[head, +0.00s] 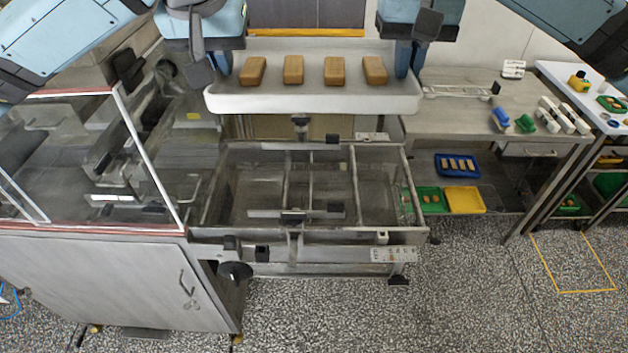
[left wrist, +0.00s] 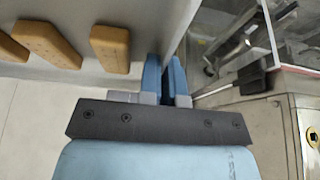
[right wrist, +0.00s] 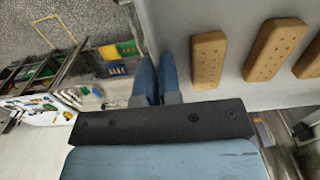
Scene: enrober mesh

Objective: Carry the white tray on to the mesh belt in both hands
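The white tray (head: 312,104) carries several brown bars in a row and is held level, beyond the machine's mesh bed. My left gripper (head: 217,62) is shut on the tray's left end wall; in the left wrist view its fingers (left wrist: 166,80) straddle that wall. My right gripper (head: 404,62) is shut on the right end wall; its fingers (right wrist: 157,80) straddle it in the right wrist view. The mesh belt (head: 331,196) lies in an open metal frame, nearer and lower in the head view. The tray appears apart from it.
A glass-sided machine housing (head: 90,160) stands left of the belt. A steel table (head: 455,115) with small tools stands to the right, with blue (head: 457,166) and yellow (head: 464,199) trays below it. Metal brackets and a crossbar (head: 296,214) stand above the belt.

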